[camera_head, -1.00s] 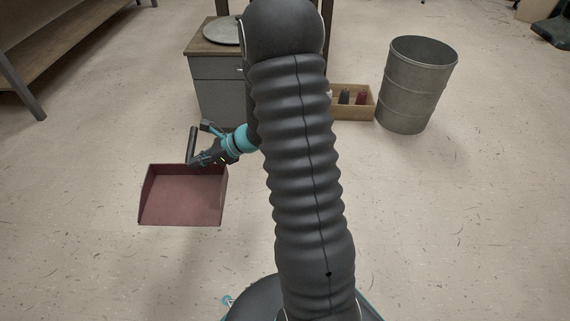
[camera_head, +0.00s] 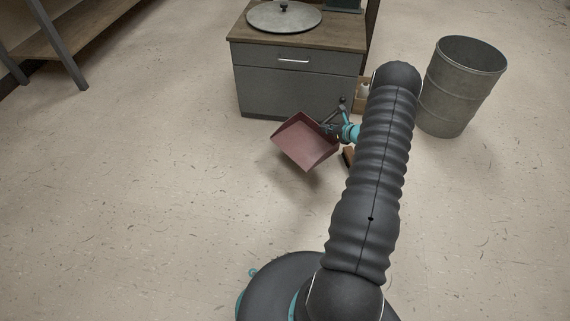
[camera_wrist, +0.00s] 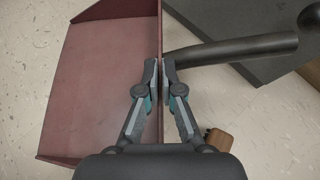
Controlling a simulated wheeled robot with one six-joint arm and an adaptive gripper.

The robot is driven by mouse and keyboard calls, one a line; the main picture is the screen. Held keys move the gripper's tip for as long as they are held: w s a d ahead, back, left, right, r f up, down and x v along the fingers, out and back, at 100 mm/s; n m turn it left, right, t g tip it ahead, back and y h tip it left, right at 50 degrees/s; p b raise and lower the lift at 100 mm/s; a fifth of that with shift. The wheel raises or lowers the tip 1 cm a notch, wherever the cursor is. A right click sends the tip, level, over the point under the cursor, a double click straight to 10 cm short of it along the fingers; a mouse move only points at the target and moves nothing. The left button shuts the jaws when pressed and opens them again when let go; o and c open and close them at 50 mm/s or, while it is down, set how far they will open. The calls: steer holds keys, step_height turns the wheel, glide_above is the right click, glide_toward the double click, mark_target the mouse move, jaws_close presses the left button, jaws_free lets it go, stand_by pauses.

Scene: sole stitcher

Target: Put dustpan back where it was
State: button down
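The dustpan (camera_head: 306,143) is dark red with a black handle. In the head view it is tilted, in front of the grey cabinet. My gripper (camera_head: 331,129) is at its handle side. In the wrist view the red pan (camera_wrist: 105,75) fills the left, and the black handle (camera_wrist: 235,48) runs off to the right. My gripper (camera_wrist: 162,65) is closed on the dustpan's back wall, one finger on each side, close to the handle's base. The dustpan looks held off the floor, though its exact height is hard to tell.
The grey cabinet (camera_head: 292,85) with a wooden top and a round lidded tray (camera_head: 284,16) stands right behind the dustpan. A metal barrel (camera_head: 459,85) stands to the right. A small brown wooden thing (camera_head: 348,157) lies near my gripper. Open floor lies left and in front.

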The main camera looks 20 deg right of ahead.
mark_target(307, 146)
steer(key=d+f+h, duration=0.1)
steer(key=d+f, duration=0.2)
steer(key=d, duration=0.1)
steer(key=shift+m, duration=0.5)
steer(key=a+f, duration=0.2)
steer(key=a, duration=0.1)
steer(key=w+a+f, duration=0.1)
steer(key=a+f, duration=0.1)
steer(key=a, duration=0.2)
steer(key=w+a+f, duration=0.1)
steer(key=a+f, duration=0.1)
steer(key=a, duration=0.1)
steer(key=shift+w+a+f, duration=0.15)
steer(key=shift+a+f, duration=0.15)
steer(key=shift+a, duration=0.05)
steer(key=shift+a+f+b, duration=0.1)
steer(key=shift+f+b, duration=0.2)
steer(key=shift+f, duration=1.7)
steer(key=shift+f, duration=0.2)
steer(key=c, duration=1.3)
jaws_free()
steer(key=shift+r, duration=0.15)
